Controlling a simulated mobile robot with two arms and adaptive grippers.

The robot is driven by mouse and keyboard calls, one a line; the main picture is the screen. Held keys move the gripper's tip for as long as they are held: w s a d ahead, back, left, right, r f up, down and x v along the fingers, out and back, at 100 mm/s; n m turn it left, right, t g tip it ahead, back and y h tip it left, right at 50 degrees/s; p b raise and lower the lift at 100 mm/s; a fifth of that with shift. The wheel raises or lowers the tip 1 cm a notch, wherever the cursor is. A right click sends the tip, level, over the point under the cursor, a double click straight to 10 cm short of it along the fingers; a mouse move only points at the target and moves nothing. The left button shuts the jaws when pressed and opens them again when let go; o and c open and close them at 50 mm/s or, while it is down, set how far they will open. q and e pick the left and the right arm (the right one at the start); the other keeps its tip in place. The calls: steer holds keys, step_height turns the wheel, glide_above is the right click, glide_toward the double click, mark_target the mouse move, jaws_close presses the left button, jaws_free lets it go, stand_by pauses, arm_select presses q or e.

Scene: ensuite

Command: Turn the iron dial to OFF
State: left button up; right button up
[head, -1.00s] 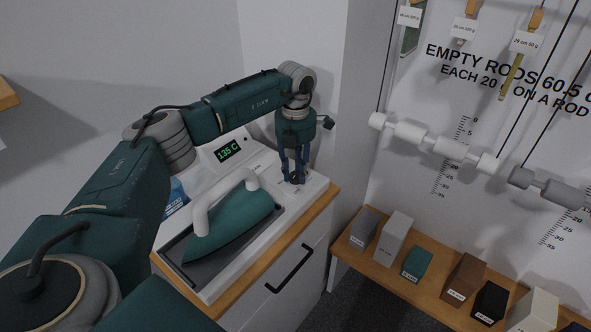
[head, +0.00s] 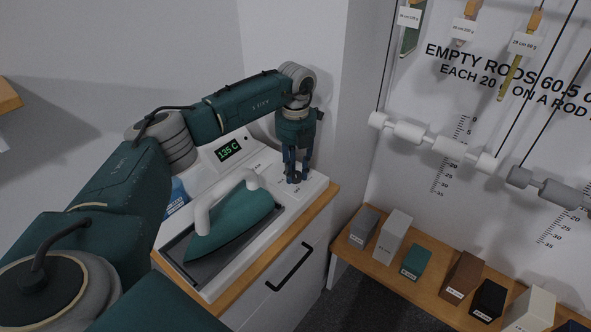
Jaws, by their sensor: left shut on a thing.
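The teal iron (head: 240,222) with a white handle rests on the dark plate of a white ironing station on a cabinet. A display (head: 229,148) at the station's back reads 135 C in green. The small dark iron dial (head: 294,179) is at the station's right end, mostly hidden by my fingers. My left gripper (head: 296,176) points down over the dial and is shut on it. Which marking the dial points to is too small to read. My right gripper is not in view.
A wooden shelf (head: 395,284) at the right holds several labelled blocks. White rods (head: 450,148) hang on cords before the wall. A cabinet with a black handle (head: 290,268) stands under the station. A blue-labelled object (head: 176,196) stands beside the station, behind my arm.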

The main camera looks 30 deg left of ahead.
mark_target(296, 174)
arm_select(q)
steer(key=shift+w+r, duration=0.15)
steer(key=o, duration=1.2)
steer(key=shift+c, duration=0.2)
step_height(296, 174, up, 12)
steer(key=shift+d, duration=0.1)
